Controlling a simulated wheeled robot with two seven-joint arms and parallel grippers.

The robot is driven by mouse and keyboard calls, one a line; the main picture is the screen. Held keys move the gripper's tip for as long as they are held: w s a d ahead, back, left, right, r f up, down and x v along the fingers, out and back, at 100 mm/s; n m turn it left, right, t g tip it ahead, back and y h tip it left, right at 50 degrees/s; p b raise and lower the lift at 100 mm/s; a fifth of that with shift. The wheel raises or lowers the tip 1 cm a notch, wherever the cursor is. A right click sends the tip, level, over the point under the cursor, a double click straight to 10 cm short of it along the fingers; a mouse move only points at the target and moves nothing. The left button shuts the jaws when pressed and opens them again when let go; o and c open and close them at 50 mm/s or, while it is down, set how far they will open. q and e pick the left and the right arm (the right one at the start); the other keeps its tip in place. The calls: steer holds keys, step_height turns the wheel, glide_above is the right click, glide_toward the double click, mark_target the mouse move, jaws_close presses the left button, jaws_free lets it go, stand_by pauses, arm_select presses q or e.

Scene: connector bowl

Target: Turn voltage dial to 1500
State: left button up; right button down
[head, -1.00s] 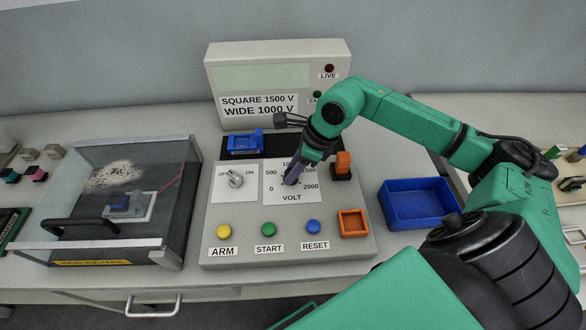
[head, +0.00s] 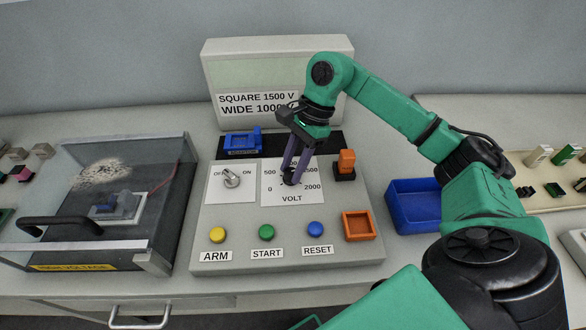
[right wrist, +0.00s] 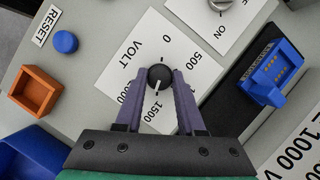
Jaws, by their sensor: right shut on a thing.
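The voltage dial (right wrist: 160,77) is a black round knob with a white pointer mark on a white VOLT scale plate (head: 315,203). In the right wrist view the pointer faces the 1500 label, and the 1000 label is hidden behind a finger. My right gripper (head: 290,180) reaches down onto the dial from above. Its two purple fingers also show in the right wrist view (right wrist: 160,83), shut on the dial from both sides. My left gripper is not in view.
An OFF/ON knob (head: 231,179) is left of the dial. Yellow (head: 217,235), green (head: 267,233) and blue (head: 315,229) buttons line the front. An orange block (head: 346,161) and an orange tray (head: 359,226) are to the right. A clear-lidded box (head: 150,190) stands left, a blue bin (head: 415,205) right.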

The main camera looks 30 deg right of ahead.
steer(key=shift+w+r+n+g, duration=0.1)
steer(key=shift+n+g, duration=0.2)
steer(key=shift+n, duration=0.8)
steer(key=shift+b, duration=0.3)
steer(key=c, duration=0.5)
jaws_free()
steer(key=p+v, duration=0.3)
steer(key=v, duration=1.1)
steer(key=shift+w+r, duration=0.2)
steer(key=shift+r, duration=0.05)
